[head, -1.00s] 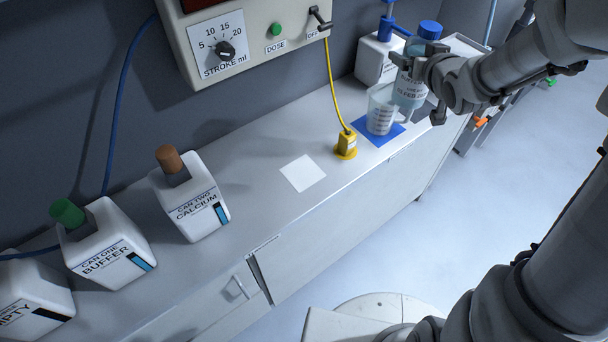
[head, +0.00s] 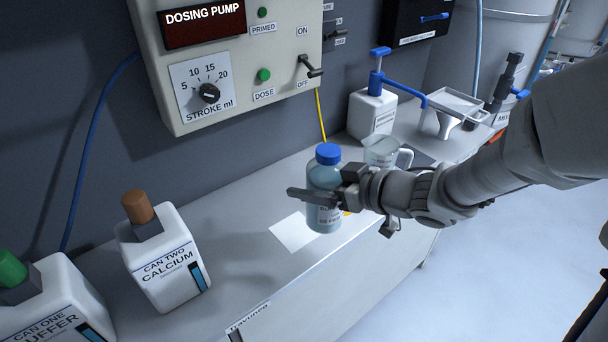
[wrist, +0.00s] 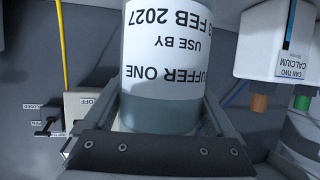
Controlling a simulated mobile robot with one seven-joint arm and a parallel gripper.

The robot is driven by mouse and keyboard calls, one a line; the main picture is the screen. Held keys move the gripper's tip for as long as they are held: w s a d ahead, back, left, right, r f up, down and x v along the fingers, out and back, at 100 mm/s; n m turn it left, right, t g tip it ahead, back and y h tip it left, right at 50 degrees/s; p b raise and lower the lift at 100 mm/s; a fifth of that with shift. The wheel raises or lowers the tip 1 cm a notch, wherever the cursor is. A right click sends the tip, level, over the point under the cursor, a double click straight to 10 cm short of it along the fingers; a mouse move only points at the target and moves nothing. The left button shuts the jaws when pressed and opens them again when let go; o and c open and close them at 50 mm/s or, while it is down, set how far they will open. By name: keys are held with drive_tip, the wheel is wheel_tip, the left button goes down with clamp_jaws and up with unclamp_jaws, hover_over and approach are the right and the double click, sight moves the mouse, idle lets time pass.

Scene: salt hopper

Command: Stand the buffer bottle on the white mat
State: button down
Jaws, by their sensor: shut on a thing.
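The buffer bottle (head: 324,178) is pale blue-clear with a blue cap and a white label. My gripper (head: 322,196) is shut on it and holds it upright. In the head view it overlaps the right side of the white mat (head: 289,234), which lies flat on the bench; I cannot tell exactly how high the bottle is. In the wrist view the bottle (wrist: 162,60) fills the middle, its label upside down and reading "BUFFER ONE", between the jaws (wrist: 165,115). The white mat does not clearly show in the wrist view.
The can two calcium (head: 165,260) and can one buffer (head: 50,305) stand to the left. The bench (head: 235,245) is bare around the mat.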

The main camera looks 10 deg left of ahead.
drive_tip(key=shift+w+a+f+b, duration=0.65)
drive_tip(key=shift+a+f, duration=0.55)
drive_tip(key=shift+f, duration=0.25)
drive_tip(key=shift+w+a+f+b, duration=0.65)
drive_tip(key=shift+a+f, duration=0.5)
drive_tip(key=shift+f, duration=0.3)
drive_tip(key=shift+w+a+f+b, duration=0.55)
drive_tip(key=shift+a+f+b, duration=0.2)
drive_tip(key=shift+a+f, duration=0.6)
drive_tip(key=shift+d+f, duration=0.15)
drive_tip(key=shift+f, duration=0.2)
unclamp_jaws()
